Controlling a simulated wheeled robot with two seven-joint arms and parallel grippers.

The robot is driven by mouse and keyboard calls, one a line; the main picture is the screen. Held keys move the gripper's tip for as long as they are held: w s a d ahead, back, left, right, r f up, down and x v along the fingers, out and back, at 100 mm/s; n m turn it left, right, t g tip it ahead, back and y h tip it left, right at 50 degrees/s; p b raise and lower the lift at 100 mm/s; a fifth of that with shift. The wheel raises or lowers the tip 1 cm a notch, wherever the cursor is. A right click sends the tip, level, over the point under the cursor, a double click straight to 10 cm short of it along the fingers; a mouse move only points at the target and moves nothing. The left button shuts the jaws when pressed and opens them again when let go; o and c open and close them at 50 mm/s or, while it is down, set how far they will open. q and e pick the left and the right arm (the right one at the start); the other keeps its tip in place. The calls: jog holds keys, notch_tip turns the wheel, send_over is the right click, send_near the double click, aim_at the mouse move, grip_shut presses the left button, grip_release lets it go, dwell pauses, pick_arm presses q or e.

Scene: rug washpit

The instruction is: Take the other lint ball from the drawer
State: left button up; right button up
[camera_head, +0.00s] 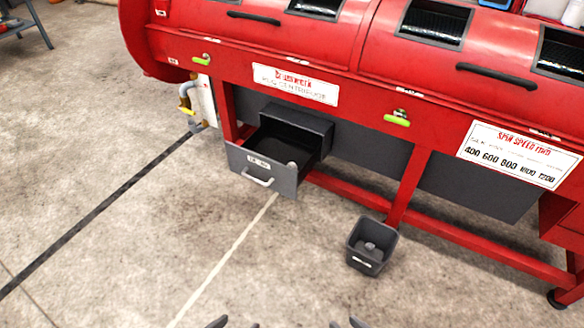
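The grey drawer (240,161) under the red machine is pulled open, with its handle on the front panel. A small grey lint ball (292,166) shows inside at its front right corner, against the dark interior. Another grey lump, which looks like a lint ball (371,246), lies in the dark bin (366,266) on the floor. Only the fingertips of my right gripper (346,323) show at the bottom edge, apart and with nothing between them. The fingertips of my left gripper (235,324) show to its left, also apart and empty. Both are well short of the drawer.
The red centrifuge (360,60) spans the back, with a leg (410,185) and a low red rail (480,248) behind the bin. Yellow-green handles (397,121) stick out above the drawer. The concrete floor in front of the drawer is clear.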

pick_arm(q)
jog(key=s+a+f+g+y+p, duration=0.1)
jog(key=s+a+f+p, duration=0.1)
jog(key=f+p, duration=0.6)
jog(key=s+a+f+g+y+p, duration=0.1)
jog(key=a+f+p, duration=0.3)
jog(key=f+p, duration=0.5)
jog(key=shift+s+a+f+g+y+p, duration=0.2)
jog(key=shift+s+f+g+y+p, duration=0.1)
jog(key=shift+s+f+g, duration=0.25)
pick_arm(e)
jog(key=s+d+f+g+h, duration=0.1)
jog(key=s+d+f, duration=0.1)
jog(key=f, duration=0.7)
jog(key=s+d+f+g+h, duration=0.1)
jog(key=d+f, duration=0.3)
jog(key=f, duration=0.5)
jog(key=shift+s+d+g+h, duration=0.3)
jog(key=shift+s+g, duration=0.2)
jog(key=shift+s, duration=0.1)
jog(key=shift+f, duration=0.1)
pick_arm(q)
jog(key=c, duration=0.5)
jog(key=shift+w+d, duration=0.1)
jog(key=shift+d, duration=0.05)
jog(key=shift+c, duration=0.4)
